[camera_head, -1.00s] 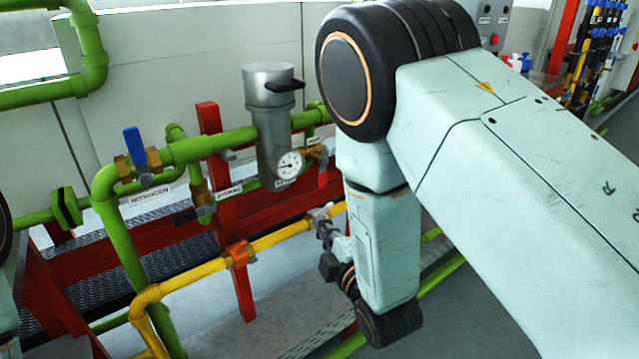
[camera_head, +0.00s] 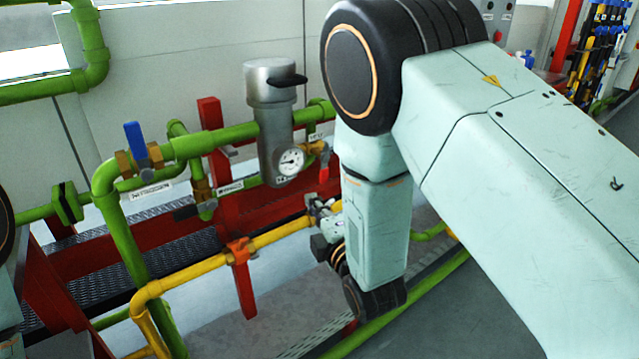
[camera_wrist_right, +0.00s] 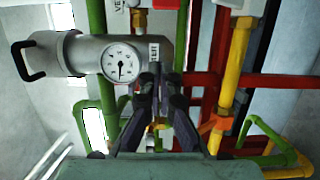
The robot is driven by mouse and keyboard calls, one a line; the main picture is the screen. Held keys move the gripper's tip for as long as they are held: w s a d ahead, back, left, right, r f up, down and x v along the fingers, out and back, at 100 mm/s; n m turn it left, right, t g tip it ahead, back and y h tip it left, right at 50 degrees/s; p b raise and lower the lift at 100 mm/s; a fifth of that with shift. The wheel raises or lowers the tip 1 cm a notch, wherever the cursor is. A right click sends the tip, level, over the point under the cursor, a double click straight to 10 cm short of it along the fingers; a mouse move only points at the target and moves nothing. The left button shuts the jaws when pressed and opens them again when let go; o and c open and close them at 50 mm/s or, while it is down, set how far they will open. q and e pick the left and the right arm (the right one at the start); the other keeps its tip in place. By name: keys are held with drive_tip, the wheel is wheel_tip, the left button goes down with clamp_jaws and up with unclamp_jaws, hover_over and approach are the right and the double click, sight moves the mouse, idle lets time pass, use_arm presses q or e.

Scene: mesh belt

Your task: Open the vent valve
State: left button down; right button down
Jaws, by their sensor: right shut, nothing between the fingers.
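The vent valve is a small brass valve (camera_head: 316,147) with a red lever handle (camera_head: 323,174) hanging down, just right of the gauge in the head view. In the right wrist view its brass body (camera_wrist_right: 140,19) and red handle (camera_wrist_right: 165,4) show at the top edge, beside a label partly cut off, reading "VE". My right gripper (camera_head: 318,206) is below the handle, close to the yellow pipe, and appears apart from the handle. In the wrist view its dark fingers (camera_wrist_right: 157,72) are together and empty, in front of the grey cylinder. My left gripper is out of view.
A grey metal cylinder (camera_head: 275,135) with a round gauge (camera_head: 291,161) stands left of the valve. A yellow pipe (camera_head: 275,239) runs below, on a red frame (camera_head: 238,190). A blue-handled valve (camera_head: 135,139) sits farther left on the green pipe.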

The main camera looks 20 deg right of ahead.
sight(320, 183)
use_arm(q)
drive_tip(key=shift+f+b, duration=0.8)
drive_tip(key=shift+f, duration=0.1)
use_arm(e)
drive_tip(key=w+d, duration=0.3)
drive_tip(key=w, duration=0.5)
drive_tip(key=shift+d, duration=0.1)
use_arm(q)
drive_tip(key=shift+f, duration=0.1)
use_arm(e)
drive_tip(key=shift+f, duration=0.1)
drive_tip(key=shift+b, duration=0.35)
drive_tip(key=shift+s+d+n, duration=0.1)
drive_tip(key=shift+d+n, duration=0.05)
drive_tip(key=shift+n, duration=0.15)
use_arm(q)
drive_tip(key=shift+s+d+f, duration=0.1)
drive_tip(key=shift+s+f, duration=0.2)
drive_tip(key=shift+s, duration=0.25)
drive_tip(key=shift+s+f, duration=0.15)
use_arm(e)
drive_tip(key=shift+f, duration=0.15)
